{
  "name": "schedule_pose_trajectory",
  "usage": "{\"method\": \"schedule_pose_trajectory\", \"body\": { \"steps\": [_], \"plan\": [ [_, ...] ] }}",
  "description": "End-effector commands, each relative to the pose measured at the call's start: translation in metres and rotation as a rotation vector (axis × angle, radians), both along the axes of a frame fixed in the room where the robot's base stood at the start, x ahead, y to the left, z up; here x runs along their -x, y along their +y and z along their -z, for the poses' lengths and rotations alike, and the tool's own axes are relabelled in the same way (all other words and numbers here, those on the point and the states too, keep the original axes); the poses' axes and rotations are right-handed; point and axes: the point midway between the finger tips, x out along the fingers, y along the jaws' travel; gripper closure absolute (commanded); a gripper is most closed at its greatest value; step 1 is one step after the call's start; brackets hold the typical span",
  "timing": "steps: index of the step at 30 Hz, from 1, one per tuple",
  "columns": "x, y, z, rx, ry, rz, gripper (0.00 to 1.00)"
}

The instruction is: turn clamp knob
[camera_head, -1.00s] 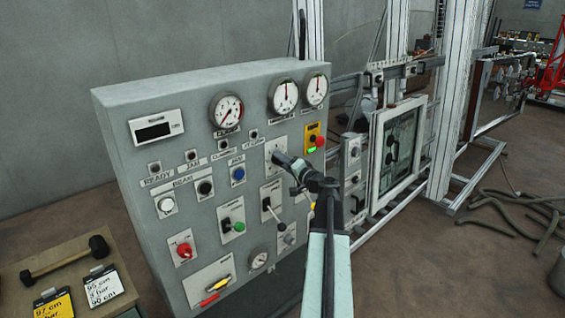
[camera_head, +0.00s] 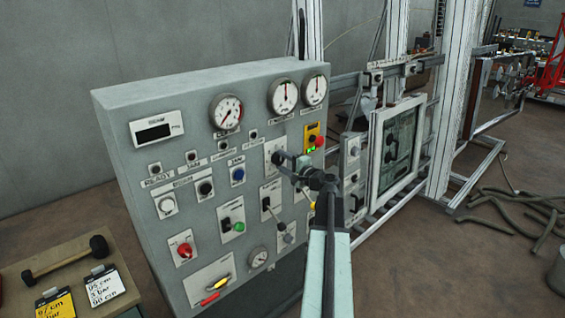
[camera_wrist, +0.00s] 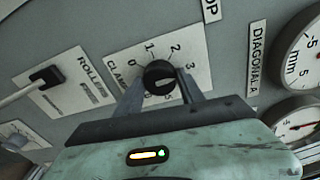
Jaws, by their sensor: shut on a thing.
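The clamp knob (camera_wrist: 159,75) is round and black. It sits on a white plate (camera_wrist: 128,48) marked CLAMP, with a ring of numbers around the knob. In the wrist view the two fingers of my gripper (camera_wrist: 160,92) lie on either side of the knob, shut on it. Part of the plate and some numbers are hidden behind the fingers and gripper body. I cannot tell exactly which number the knob points to.
A ROLLER lever (camera_wrist: 46,78) stands out left of the knob in the wrist view. Dial gauges (camera_wrist: 302,55) are at its right. In the head view, a red button (camera_head: 319,141) on a yellow plate and a green-tipped lever (camera_head: 239,227) are nearby.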

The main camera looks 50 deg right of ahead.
Motion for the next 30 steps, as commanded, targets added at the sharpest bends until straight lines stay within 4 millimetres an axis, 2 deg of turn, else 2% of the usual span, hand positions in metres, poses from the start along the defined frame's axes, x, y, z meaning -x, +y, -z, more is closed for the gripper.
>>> {"method": "schedule_pose_trajectory", "body": {
  "steps": [13, 14, 15, 16, 25, 30],
  "plan": [
    [0.000, 0.000, 0.001, -0.008, 0.003, -0.001, 0.95],
    [0.000, 0.000, 0.001, -0.007, 0.002, -0.001, 0.46],
    [0.000, 0.000, 0.001, -0.007, 0.002, -0.001, 0.35],
    [0.000, 0.000, 0.001, -0.007, 0.002, -0.001, 0.33],
    [0.001, 0.001, 0.000, -0.008, 0.001, -0.001, 0.33],
    [0.015, 0.003, -0.001, -0.008, 0.001, 0.000, 0.33]
  ]
}}
